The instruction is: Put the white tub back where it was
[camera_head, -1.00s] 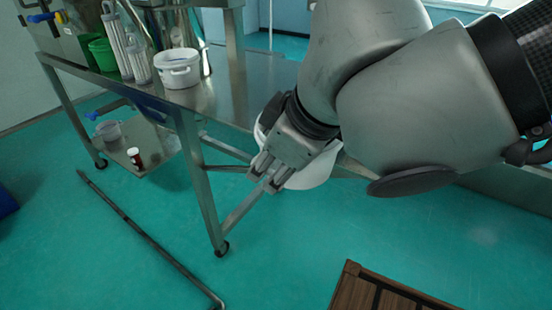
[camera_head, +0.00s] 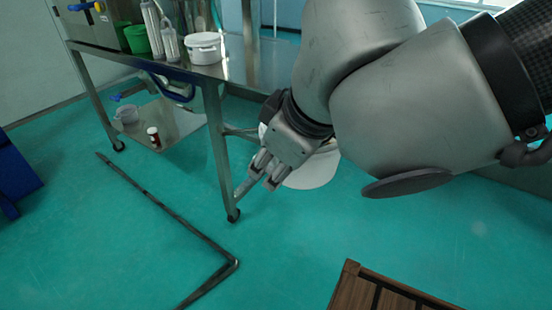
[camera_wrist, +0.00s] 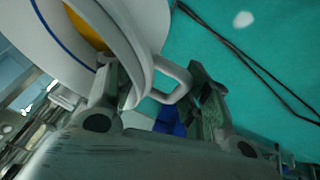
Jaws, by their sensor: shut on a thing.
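My gripper (camera_head: 263,172) is shut on a large white tub (camera_head: 316,174). The tub shows behind the gripper in the head view, partly hidden by my arm. In the wrist view the held tub (camera_wrist: 60,50) fills the upper left, with a blue line, something yellow and a loop handle (camera_wrist: 176,80) between the fingers (camera_wrist: 158,88). The exact grip point is unclear. The tub is over the floor, to the right of the steel table's front leg. A smaller white tub (camera_head: 205,49) stands on the table top.
The steel table (camera_head: 250,75) holds a green container (camera_head: 137,39) and clear cylinders. Its lower shelf (camera_head: 178,128) holds a grey tub (camera_head: 127,113) and a small brown bottle (camera_head: 153,136). A dark floor bar (camera_head: 170,212) lies in front. A brown slatted thing (camera_head: 375,290) is near the bottom edge.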

